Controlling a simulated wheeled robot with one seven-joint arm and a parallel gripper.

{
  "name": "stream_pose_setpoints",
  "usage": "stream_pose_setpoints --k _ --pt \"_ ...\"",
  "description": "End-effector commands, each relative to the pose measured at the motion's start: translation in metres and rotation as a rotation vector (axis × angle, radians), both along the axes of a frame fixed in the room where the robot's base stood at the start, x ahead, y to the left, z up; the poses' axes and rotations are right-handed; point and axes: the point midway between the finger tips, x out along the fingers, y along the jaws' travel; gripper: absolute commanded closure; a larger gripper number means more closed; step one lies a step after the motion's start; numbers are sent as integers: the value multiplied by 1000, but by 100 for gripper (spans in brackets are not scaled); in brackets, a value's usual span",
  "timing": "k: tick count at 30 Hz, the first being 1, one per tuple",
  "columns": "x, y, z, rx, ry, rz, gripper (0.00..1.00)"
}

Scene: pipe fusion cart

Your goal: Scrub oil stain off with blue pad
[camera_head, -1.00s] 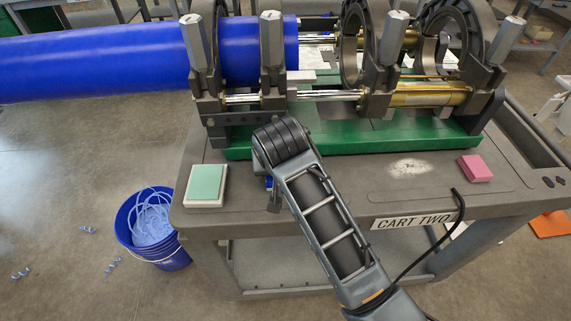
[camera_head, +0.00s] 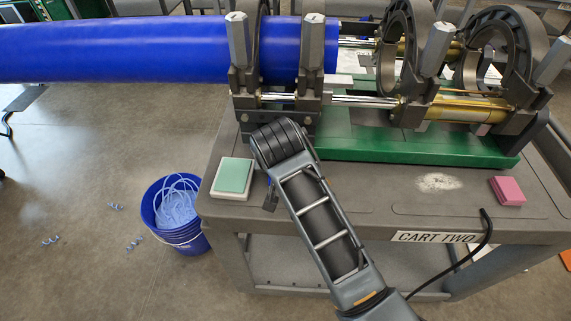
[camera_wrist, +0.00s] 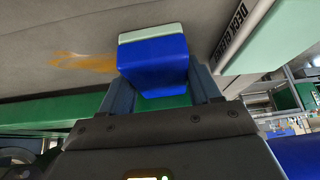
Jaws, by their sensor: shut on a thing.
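My gripper (camera_wrist: 160,88) is shut on the blue pad (camera_wrist: 155,68), which has a pale layer along its far side. In the wrist view the pad sits between the two fingers. I cannot tell whether the pad touches the surface. In the head view my arm hides most of the gripper, the pad and the stain.
The cart top (camera_head: 350,205) holds a light green pad on a white base (camera_head: 233,178), a pale powdery patch (camera_head: 438,182) and a pink block (camera_head: 507,190). The green-based fusion machine (camera_head: 400,145) with a blue pipe (camera_head: 150,48) stands behind. A blue bucket (camera_head: 178,235) is on the floor.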

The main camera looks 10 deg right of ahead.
Motion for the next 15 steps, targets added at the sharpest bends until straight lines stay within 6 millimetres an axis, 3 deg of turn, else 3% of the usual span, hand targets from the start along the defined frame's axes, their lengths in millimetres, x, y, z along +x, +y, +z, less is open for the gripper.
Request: stream_pose_setpoints --k 15 --pt "-10 -30 2 -1 3 -2 73"
